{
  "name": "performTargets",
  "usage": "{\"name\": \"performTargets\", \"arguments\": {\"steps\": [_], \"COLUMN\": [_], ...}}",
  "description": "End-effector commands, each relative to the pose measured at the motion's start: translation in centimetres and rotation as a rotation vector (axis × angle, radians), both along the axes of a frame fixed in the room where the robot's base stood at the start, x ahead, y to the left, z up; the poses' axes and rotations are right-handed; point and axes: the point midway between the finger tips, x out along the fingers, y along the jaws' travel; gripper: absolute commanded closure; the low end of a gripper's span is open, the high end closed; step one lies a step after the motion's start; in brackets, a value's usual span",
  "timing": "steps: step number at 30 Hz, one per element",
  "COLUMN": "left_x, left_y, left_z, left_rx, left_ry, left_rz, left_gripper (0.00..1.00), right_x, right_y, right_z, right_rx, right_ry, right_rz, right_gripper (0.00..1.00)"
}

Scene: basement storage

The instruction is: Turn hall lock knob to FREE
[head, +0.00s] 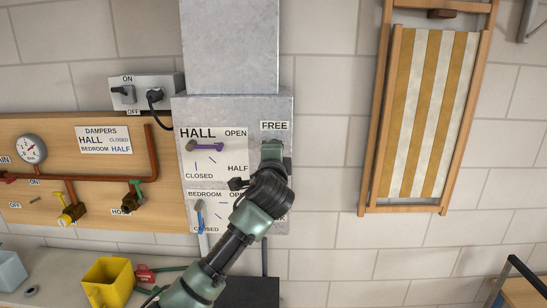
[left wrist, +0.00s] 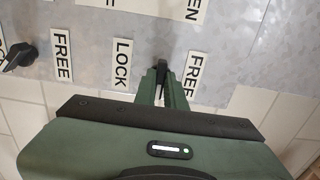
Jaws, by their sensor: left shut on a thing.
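The hall lock knob (left wrist: 161,70) is a small dark knob on the grey metal panel (head: 230,104), between an upper FREE label (head: 274,126) and a LOCK label (left wrist: 122,65). In the left wrist view the upper FREE label (left wrist: 193,73) is just right of the knob. My left gripper (head: 271,150) is shut on the knob; it also shows in the left wrist view (left wrist: 163,82). The fingers cover most of the knob, so I cannot tell exactly where it points. In the head view my gripper and wrist hide the knob and LOCK label. My right gripper is not in view.
Another black knob (left wrist: 19,56) is beside a second FREE label (left wrist: 61,55). A purple hall lever (head: 205,147) and blue bedroom lever (head: 199,215) are left of my gripper. A folded striped deck chair (head: 428,110) hangs right; bare wall lies between.

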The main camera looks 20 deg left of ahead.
Motion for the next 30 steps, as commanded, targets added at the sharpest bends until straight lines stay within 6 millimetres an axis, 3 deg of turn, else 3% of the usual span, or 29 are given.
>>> {"name": "performTargets", "arguments": {"steps": [18,30], "left_x": [0.0,0.1], "left_y": [-0.1,-0.1], "left_z": [-0.6,-0.6], "left_rx": [-0.539,-0.732], "left_ry": [-0.149,-0.203], "left_rz": [0.001,0.001], "left_gripper": [1.0,1.0], "right_x": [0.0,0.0], "right_y": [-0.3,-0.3], "right_z": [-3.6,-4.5], "right_rx": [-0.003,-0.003], "right_ry": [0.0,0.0], "right_rz": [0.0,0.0], "right_gripper": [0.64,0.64]}}
